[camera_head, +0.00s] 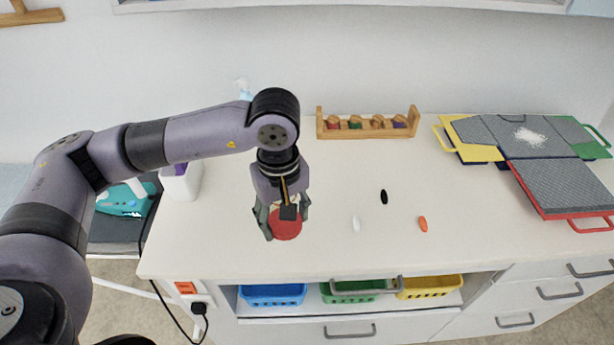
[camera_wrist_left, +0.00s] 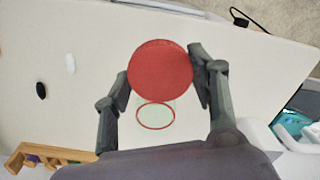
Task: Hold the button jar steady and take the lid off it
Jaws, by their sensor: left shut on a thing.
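The red round lid (camera_head: 285,224) is between the fingers of my left gripper (camera_head: 284,222), which comes down from above. In the left wrist view the lid (camera_wrist_left: 160,70) shows as a red disc, with a finger at each side of its edge. My left gripper is shut on it. A smaller red ring with a pale greenish inside (camera_wrist_left: 155,115) shows just beyond the lid, apparently part of the see-through button jar. The jar's walls are hard to make out, and I cannot tell whether lid and jar touch. My right gripper is in neither view.
A white button (camera_head: 356,223), a black button (camera_head: 384,197) and an orange button (camera_head: 423,224) lie to the right. A wooden rack (camera_head: 367,126) stands at the back, grey boards (camera_head: 560,185) at the right. A white container (camera_head: 182,183) stands left. The middle-right counter is mostly clear.

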